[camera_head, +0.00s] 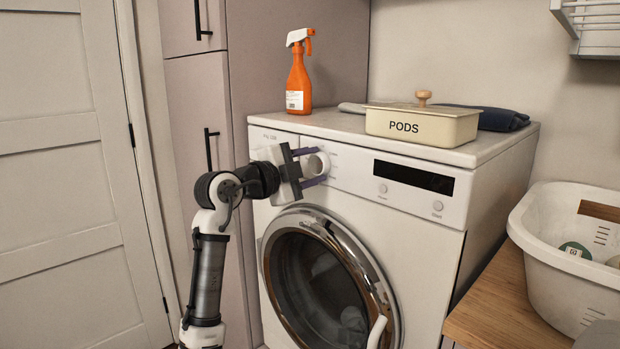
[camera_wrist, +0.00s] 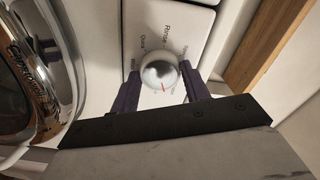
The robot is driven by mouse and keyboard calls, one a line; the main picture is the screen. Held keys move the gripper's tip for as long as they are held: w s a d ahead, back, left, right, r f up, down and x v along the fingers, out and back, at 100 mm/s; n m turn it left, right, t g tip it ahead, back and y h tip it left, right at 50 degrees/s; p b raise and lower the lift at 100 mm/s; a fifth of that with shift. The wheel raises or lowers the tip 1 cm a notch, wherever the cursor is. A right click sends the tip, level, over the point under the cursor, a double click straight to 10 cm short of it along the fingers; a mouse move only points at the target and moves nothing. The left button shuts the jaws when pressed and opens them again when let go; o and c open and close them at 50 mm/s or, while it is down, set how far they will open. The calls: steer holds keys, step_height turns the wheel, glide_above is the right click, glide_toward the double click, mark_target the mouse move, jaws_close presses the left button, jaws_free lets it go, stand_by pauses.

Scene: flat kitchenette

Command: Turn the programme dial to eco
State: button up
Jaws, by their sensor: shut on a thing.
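The programme dial (camera_head: 318,164) is a round white knob on the front panel of the white washing machine (camera_head: 420,245). In the wrist view the dial (camera_wrist: 160,73) shows a red pointer mark at its lower edge, with labels around it; "Rinse" and "Quick" seem legible, the others are too small to read. My gripper (camera_head: 313,166) is at the panel, its two purple fingers on either side of the dial and shut on it. In the wrist view my gripper (camera_wrist: 160,85) shows the dial between the fingertips. I cannot make out the eco label.
An orange spray bottle (camera_head: 298,75), a cream PODS box (camera_head: 422,124) and a dark folded cloth (camera_head: 497,118) are on the machine top. The round glass door (camera_head: 325,282) is below the panel. A white laundry basket (camera_head: 560,235) stands right, on a wooden surface (camera_head: 500,305).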

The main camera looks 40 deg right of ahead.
steer(key=shift+m+b, duration=0.85)
steer(key=shift+m, duration=1.35)
steer(key=o, duration=1)
steer(key=shift+a, duration=0.1)
steer(key=s+a+b, duration=0.1)
steer(key=a, duration=1.2)
steer(key=shift+a, duration=0.3)
